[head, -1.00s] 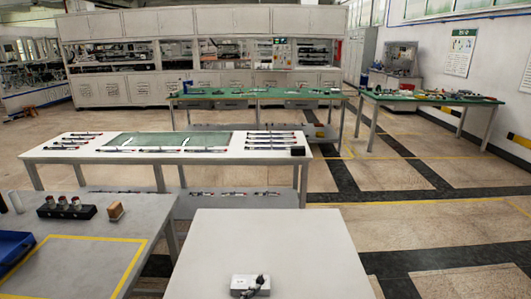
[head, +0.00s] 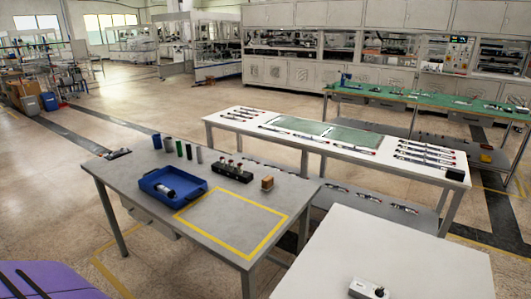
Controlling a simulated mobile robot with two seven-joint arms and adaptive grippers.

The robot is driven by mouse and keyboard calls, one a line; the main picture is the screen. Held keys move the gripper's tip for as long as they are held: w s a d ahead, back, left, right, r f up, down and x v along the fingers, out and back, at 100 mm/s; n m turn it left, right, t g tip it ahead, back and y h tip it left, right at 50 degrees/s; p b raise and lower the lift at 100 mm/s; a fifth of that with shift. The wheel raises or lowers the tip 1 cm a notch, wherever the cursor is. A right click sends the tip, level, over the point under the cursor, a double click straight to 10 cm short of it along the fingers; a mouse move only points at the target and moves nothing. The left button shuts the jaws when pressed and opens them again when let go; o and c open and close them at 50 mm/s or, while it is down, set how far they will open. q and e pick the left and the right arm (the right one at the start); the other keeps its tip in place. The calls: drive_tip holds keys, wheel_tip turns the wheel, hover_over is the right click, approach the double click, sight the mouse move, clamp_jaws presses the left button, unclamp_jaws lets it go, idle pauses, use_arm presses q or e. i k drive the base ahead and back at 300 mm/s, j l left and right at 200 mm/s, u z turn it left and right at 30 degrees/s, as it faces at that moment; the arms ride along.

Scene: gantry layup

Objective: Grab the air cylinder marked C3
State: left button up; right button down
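No gripper of mine shows in the head view. Several slim rod-like cylinders with dark and red ends lie on the white table: a left group (head: 243,114), a right group (head: 426,155) and a few along the front edge (head: 347,149). On the grey table, a short dark cylinder with a pale end (head: 165,190) lies in the blue tray (head: 176,204). Several short cylinders, one of them green (head: 168,145), stand upright behind the tray. A black block (head: 232,173) holds a few upright red-and-silver pieces. No C3 marking is legible on anything.
The grey table (head: 130,183) carries a yellow-taped rectangle (head: 233,245) and a brown block (head: 268,183). A pale table (head: 400,250) at lower right holds a small white device (head: 368,289). A green-topped bench (head: 430,103) stands behind. Open floor (head: 60,190) lies to the left.

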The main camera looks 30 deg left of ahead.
sight(171, 194)
drive_tip(key=u, duration=1.9)
drive_tip(key=i+j+z, duration=0.1)
drive_tip(key=z, duration=0.3)
drive_tip(key=i+j+z, duration=0.15)
drive_tip(key=z, duration=0.25)
drive_tip(key=j+z, duration=0.2)
drive_tip(key=z, duration=0.2)
drive_tip(key=i+j+z, duration=0.15)
drive_tip(key=j, duration=0.2)
drive_tip(key=i+j+z, duration=0.15)
drive_tip(key=j, duration=0.2)
drive_tip(key=j+z, duration=0.15)
drive_tip(key=j, duration=0.2)
drive_tip(key=j+z, duration=0.1)
drive_tip(key=j, duration=0.45)
drive_tip(key=i+j, duration=0.15)
drive_tip(key=j, duration=0.45)
drive_tip(key=z, duration=0.05)
